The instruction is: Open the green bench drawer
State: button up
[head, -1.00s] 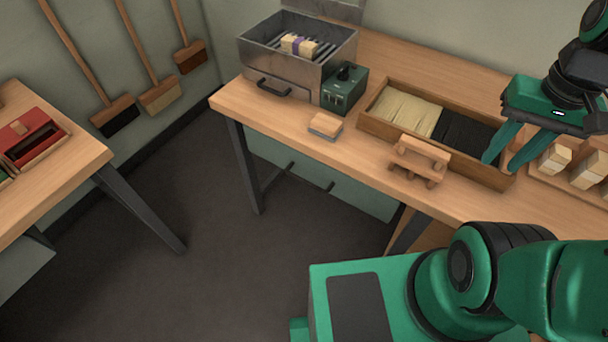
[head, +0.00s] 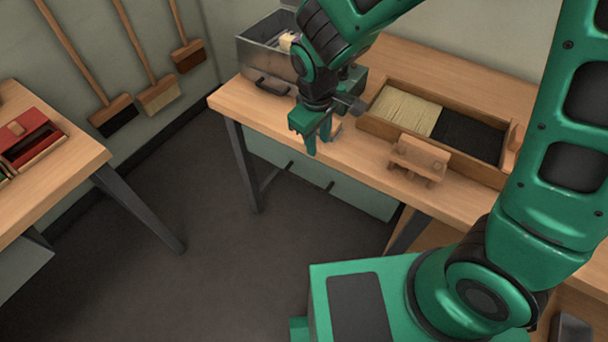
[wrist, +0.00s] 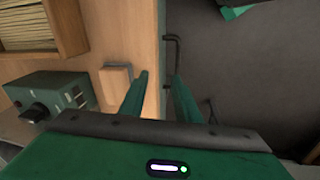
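The grey-green drawer front (head: 360,198) is below the workbench top, flush under it and apparently shut. Two dark handles stand out from the front; one (head: 330,185) is at the right and the other (head: 290,166) at the left. In the wrist view one black bar handle (wrist: 177,50) is just beyond the fingertips, and another dark handle (wrist: 211,108) is lower right. My gripper (head: 319,143) points down at the bench's front edge, above the handles. It is open and empty; in the wrist view its fingers (wrist: 160,80) straddle the wooden edge. No contact with a handle shows.
A small block (wrist: 117,88) lies on the bench beside the left finger. A green control box (wrist: 50,98) and a metal tray box (head: 265,65) stand behind. A wooden stand (head: 418,158) and bristle tray (head: 370,125) are to the right. The floor before the drawers is clear.

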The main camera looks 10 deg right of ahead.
jog(key=n, duration=0.2)
send_over(304, 180)
jog(key=s+a, duration=0.1)
jog(key=s, duration=0.1)
notch_tip(304, 180, down, 4)
jog(key=shift+h, duration=0.3)
jog(key=f, duration=0.3)
jog(key=w+f, duration=0.1)
jog(key=f, duration=0.3)
jog(key=d+f, duration=0.1)
jog(key=f, duration=0.2)
jog(key=shift+w+f, duration=0.25)
jog(key=shift+f, duration=0.05)
jog(key=shift+a, duration=0.1)
jog(key=shift+c, duration=0.2)
